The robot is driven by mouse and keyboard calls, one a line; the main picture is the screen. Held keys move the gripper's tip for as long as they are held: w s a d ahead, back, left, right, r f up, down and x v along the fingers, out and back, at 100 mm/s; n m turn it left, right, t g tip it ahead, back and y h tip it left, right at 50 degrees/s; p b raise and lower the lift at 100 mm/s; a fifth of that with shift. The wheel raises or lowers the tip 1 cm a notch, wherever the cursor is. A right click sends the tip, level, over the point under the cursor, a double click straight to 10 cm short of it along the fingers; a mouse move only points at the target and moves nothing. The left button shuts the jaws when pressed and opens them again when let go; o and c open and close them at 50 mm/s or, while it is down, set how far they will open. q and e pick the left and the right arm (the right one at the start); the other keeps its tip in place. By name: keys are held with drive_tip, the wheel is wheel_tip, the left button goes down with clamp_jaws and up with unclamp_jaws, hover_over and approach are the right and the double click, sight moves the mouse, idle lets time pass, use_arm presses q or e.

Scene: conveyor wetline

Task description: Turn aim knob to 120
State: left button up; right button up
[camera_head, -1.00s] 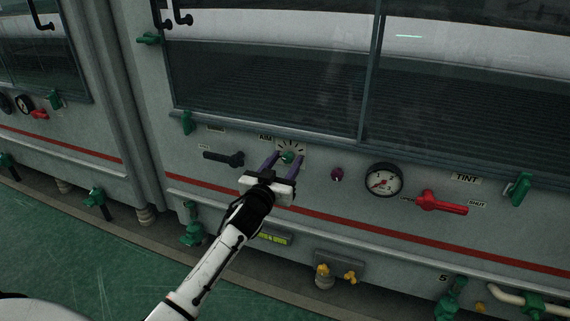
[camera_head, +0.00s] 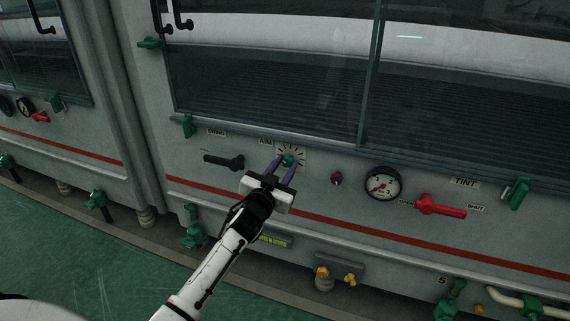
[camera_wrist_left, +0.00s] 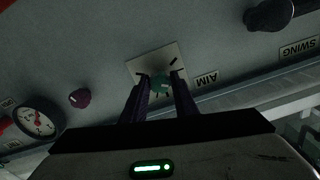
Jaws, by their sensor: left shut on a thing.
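The aim knob (camera_head: 288,160) is small and green, on a pale dial plate with black tick marks beside the AIM label (camera_head: 265,142). My left gripper (camera_head: 283,165) has its two purple fingers shut on the knob, one on each side. In the left wrist view the knob (camera_wrist_left: 158,84) sits between the fingertips, in front of the dial plate (camera_wrist_left: 150,66). The number that the knob points to is too small to read. My right gripper is not in view.
A black handle (camera_head: 224,161) is left of the dial. A purple knob (camera_head: 337,179), a round gauge (camera_head: 382,184) and a red handle (camera_head: 440,205) are to its right. The window (camera_head: 270,75) is above; yellow fittings (camera_head: 335,275) are below.

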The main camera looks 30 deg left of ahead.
use_arm(q)
drive_tip(key=m+p, duration=0.1)
drive_tip(key=m, duration=0.2)
drive_tip(key=shift+m, duration=0.3)
drive_tip(key=m, duration=0.2)
drive_tip(key=shift+m, duration=0.4)
drive_tip(key=m, duration=0.2)
drive_tip(key=shift+m, duration=0.3)
drive_tip(key=shift+m+p, duration=0.3)
drive_tip(key=shift+m, duration=1.1)
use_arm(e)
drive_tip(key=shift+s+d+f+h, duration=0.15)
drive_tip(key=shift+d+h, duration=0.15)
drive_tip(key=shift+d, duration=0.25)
use_arm(q)
drive_tip(key=o, duration=1.1)
drive_tip(key=shift+c, duration=0.2)
drive_tip(key=shift+s, duration=0.15)
